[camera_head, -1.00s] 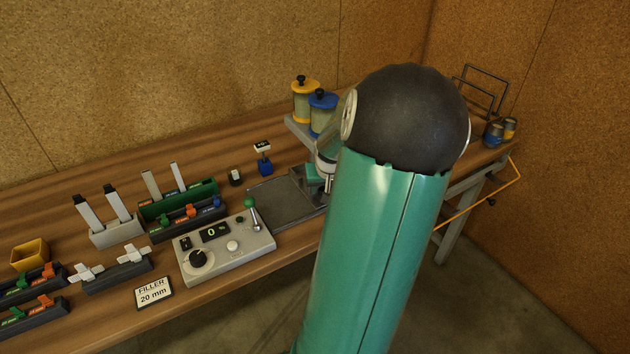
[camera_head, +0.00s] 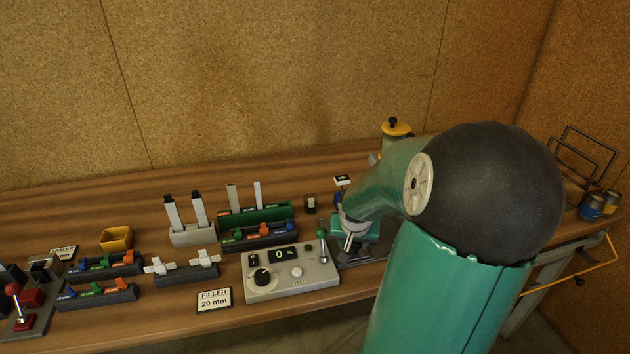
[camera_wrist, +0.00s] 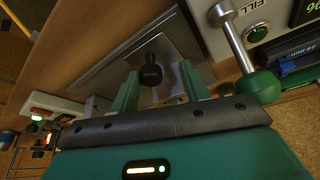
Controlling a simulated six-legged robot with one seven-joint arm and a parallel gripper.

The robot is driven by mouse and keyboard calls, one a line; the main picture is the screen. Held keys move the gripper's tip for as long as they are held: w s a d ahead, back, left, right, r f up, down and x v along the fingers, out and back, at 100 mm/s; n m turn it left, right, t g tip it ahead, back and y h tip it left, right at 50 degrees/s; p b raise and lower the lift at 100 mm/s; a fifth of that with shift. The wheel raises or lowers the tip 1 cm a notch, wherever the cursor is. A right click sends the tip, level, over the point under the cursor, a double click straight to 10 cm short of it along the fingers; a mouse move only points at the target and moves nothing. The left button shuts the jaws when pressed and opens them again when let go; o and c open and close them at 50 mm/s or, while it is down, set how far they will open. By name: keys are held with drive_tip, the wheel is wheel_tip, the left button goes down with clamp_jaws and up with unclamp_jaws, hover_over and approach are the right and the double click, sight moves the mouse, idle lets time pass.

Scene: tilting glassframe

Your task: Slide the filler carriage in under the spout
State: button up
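A black knob (camera_wrist: 152,70) stands on a grey metal plate (camera_wrist: 110,78) in the wrist view; these look like the filler carriage and its track. My gripper (camera_wrist: 157,72) is open, its two green fingers apart on either side of the knob in the picture. Gaps show between the knob and both fingers, so it is not gripped. How deep the knob sits between them is unclear. In the head view my gripper (camera_head: 357,232) is low over the bench, just right of the control box (camera_head: 290,272). My arm hides most of the filler there, and I cannot make out the spout.
A lever with a green ball (camera_wrist: 260,87) is close beside my gripper, on the control box side. The box display (camera_head: 284,253) reads 0. A FILLER 20 mm sign (camera_head: 214,300) lies at the front.

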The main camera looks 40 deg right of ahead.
drive_tip(key=a+v, duration=0.1)
drive_tip(key=v, duration=1.3)
drive_tip(key=w+a+r+t, duration=0.2)
drive_tip(key=w+r, duration=0.4)
drive_tip(key=w, duration=0.3)
drive_tip(key=shift+a+r+t, duration=0.25)
drive_tip(key=shift+r+t, duration=0.15)
